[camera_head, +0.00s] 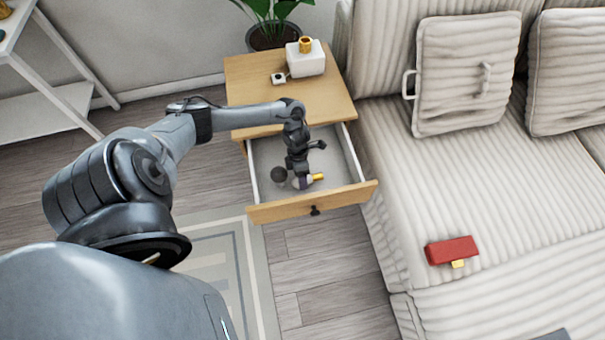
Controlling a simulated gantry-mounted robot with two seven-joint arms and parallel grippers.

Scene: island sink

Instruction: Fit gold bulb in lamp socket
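The bulb (318,177) has a gold base and a pale glass part, and it lies in the open drawer. My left gripper (301,182) reaches down into the drawer, with its fingers at the bulb's glass part. The fingers hide part of the glass, and I cannot tell whether they are closed on it. The lamp (311,62) is a white block on the nightstand top, with a gold socket (305,44) on its upper face. The socket looks empty. My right gripper is not in view.
The drawer (275,209) stands pulled out of the wooden nightstand (249,77). A dark round thing (279,174) lies in it. A small white switch (279,78) is near the lamp. A potted plant (272,30) stands behind. A red box (452,251) lies on the sofa.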

